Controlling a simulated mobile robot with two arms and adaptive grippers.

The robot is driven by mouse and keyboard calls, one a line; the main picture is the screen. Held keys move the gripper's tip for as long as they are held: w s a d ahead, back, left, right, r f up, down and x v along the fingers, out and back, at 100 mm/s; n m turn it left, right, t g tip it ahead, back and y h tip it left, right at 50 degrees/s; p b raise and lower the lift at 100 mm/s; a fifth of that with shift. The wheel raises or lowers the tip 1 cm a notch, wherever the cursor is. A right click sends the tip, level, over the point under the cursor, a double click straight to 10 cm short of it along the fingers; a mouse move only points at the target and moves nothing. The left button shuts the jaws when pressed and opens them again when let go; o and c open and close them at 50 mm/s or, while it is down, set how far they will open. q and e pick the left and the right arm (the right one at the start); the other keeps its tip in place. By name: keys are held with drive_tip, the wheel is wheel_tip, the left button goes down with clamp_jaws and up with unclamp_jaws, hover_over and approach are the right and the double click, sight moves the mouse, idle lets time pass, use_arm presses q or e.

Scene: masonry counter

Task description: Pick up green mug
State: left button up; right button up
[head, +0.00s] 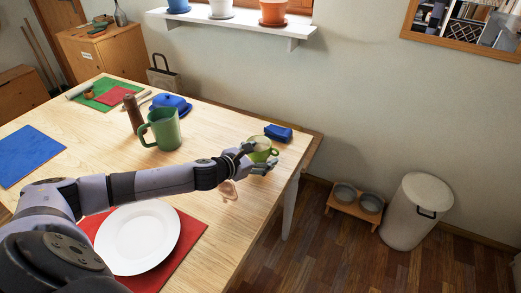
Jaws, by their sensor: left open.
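A small green mug (260,145) stands near the right edge of the wooden table, its handle toward the right. My left gripper (262,158) is open right at it, with fingers on the near side and partly covering its lower body. I cannot tell whether the fingers touch it. A larger green jug-like vessel (166,130) with a handle on its left stands further left on the table. My right gripper is not in view.
A blue folded item (278,132) lies close behind the small mug. A white plate (138,237) on a red mat (193,235) lies under my left arm. A brown pepper mill (132,113) and blue butter dish (171,104) stand behind. The table's right edge is close.

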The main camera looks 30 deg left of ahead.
sight(271, 151)
use_arm(q)
drive_tip(key=shift+p+x, duration=0.3)
drive_tip(key=shift+x, duration=2.45)
drive_tip(key=shift+c, duration=0.3)
drive_tip(key=c, duration=1.5)
drive_tip(key=shift+r, duration=0.1)
drive_tip(key=shift+c, duration=0.3)
